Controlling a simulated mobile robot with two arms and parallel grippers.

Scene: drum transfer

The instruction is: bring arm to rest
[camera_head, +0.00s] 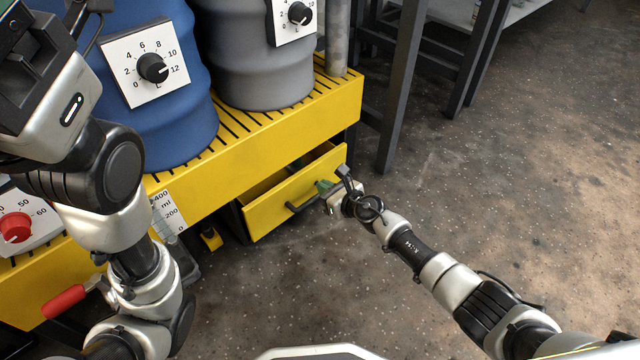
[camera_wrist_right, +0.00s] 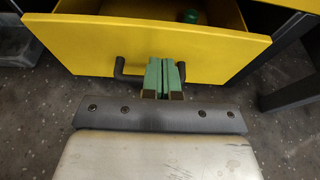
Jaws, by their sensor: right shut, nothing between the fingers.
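My right gripper (camera_head: 324,188) is at the front of the open yellow drawer (camera_head: 290,200), close by its dark handle (camera_head: 300,206). In the right wrist view its green fingers (camera_wrist_right: 164,64) are shut together with nothing between them. They overlap the handle (camera_wrist_right: 125,72) and hide part of it; whether they touch it I cannot tell. My right arm reaches in from the lower right. My left arm is folded up at the left; its gripper body (camera_head: 62,105) shows, but its fingers are out of frame.
A blue drum (camera_head: 165,110) and a grey drum (camera_head: 255,65) with dials stand on the yellow slatted platform (camera_head: 335,92). A green object (camera_wrist_right: 190,16) lies inside the drawer. Dark table legs (camera_head: 400,90) stand behind. The floor at right is clear.

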